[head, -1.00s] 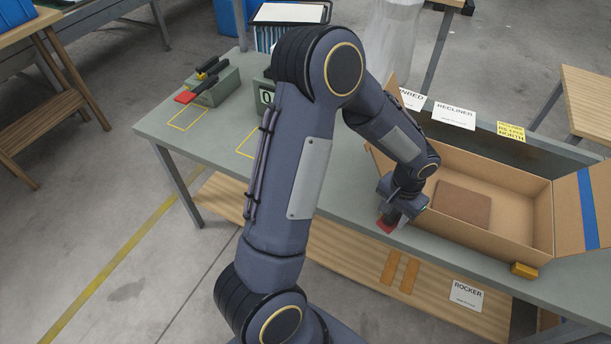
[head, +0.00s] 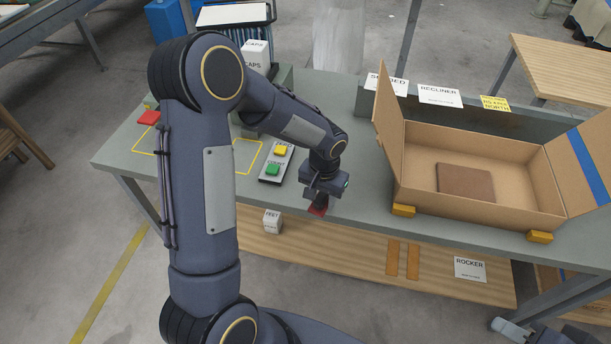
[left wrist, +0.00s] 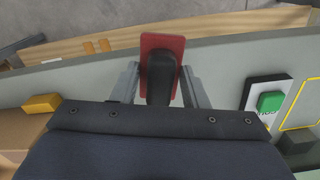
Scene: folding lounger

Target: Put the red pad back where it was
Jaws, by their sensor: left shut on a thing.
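My left gripper (head: 319,201) is shut on a red pad (head: 317,211) over the front edge of the grey table (head: 352,170), left of the open box. In the left wrist view the red pad (left wrist: 172,42) has a dark grip on it, and this grip sits between the two fingers of the left gripper (left wrist: 162,88).
A button panel (head: 276,164) with green and yellow buttons lies left of the gripper. Yellow outlines (head: 247,155) mark the table. An open cardboard box (head: 475,205) holds a brown piece (head: 465,182). A white FEET block (head: 271,222) sits on the wooden shelf (head: 340,249) below.

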